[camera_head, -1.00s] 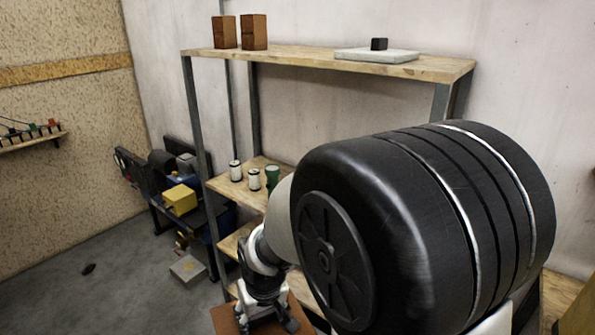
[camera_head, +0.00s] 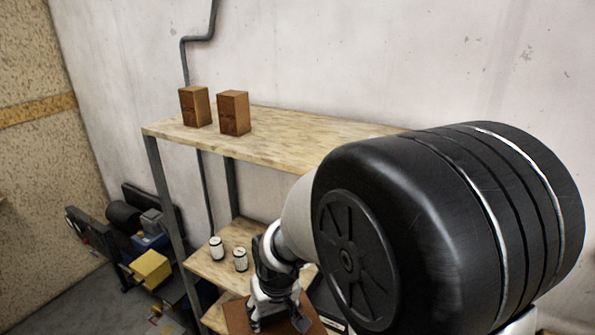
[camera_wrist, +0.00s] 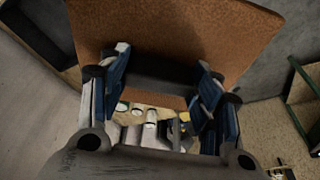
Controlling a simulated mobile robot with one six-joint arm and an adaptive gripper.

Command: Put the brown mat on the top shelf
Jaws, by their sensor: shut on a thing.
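The brown mat (camera_head: 238,316) is at the bottom of the head view, in front of the shelf unit and well below its top board. My gripper (camera_head: 276,312) is shut on it. In the wrist view the mat (camera_wrist: 185,35) spreads as a flat brown sheet beyond the blue-sided fingers of my gripper (camera_wrist: 163,78). The top shelf (camera_head: 300,136) is a pale wooden board. Its right part is hidden behind my large black arm joint.
Two brown wooden blocks (camera_head: 195,106) (camera_head: 234,113) stand at the left of the top shelf; the board right of them looks clear. Two white cans (camera_head: 217,248) (camera_head: 240,259) stand on a lower shelf. A grey metal post (camera_head: 166,200) holds the left front corner.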

